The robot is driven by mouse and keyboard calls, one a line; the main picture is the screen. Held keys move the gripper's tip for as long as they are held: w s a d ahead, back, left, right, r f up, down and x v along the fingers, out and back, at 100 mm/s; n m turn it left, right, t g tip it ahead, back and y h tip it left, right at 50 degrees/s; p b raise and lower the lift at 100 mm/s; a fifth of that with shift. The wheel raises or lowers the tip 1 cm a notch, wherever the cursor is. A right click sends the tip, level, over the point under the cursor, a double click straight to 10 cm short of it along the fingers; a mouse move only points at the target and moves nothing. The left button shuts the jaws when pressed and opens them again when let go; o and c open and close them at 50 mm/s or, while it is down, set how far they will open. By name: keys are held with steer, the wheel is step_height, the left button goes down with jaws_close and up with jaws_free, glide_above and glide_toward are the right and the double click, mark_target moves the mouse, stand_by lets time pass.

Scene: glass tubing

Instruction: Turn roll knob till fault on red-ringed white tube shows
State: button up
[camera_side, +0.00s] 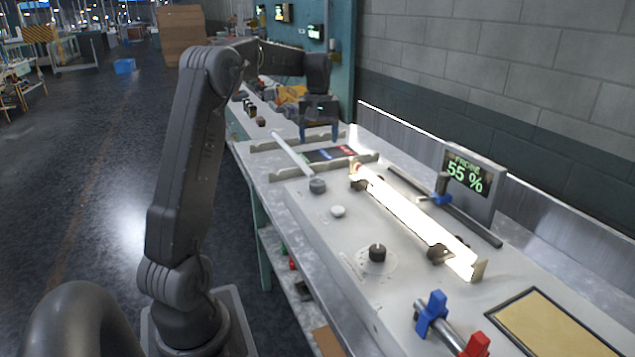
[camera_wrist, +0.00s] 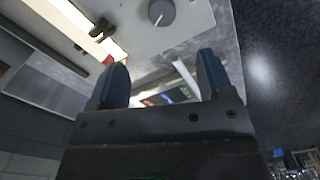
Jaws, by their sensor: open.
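A bright, glowing tube-like strip (camera_side: 415,220) runs along the bench panel, with dark rollers (camera_side: 438,252) near its ends. A small reddish mark (camera_side: 355,168) shows at its far end; in the wrist view a red piece (camera_wrist: 107,60) shows beside the glow. Glare hides any fault. A grey knob (camera_side: 317,185) stands near the panel's far-left corner; it also shows in the wrist view (camera_wrist: 162,13). A black knob (camera_side: 377,254) sits on a marked dial nearer the camera. Which one is the roll knob, I cannot tell. My gripper (camera_side: 320,137) is open and empty beyond the grey knob, above the bench.
A white tube (camera_side: 290,152) lies across notched racks (camera_side: 285,143). A display (camera_side: 468,180) reads 55 %. A white button (camera_side: 338,211) sits between the knobs. A dark rod (camera_side: 460,218), blue clamp (camera_side: 431,312), red clamp (camera_side: 476,345) and framed tan pad (camera_side: 545,328) occupy the right side.

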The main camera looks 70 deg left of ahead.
mark_target(317, 182)
steer(key=f, duration=1.4)
steer(key=shift+a, duration=0.3)
steer(key=shift+c, duration=0.3)
steer(key=c, duration=0.9)
steer(key=shift+o, duration=0.2)
steer(key=n, duration=0.5)
steer(key=o, duration=0.9)
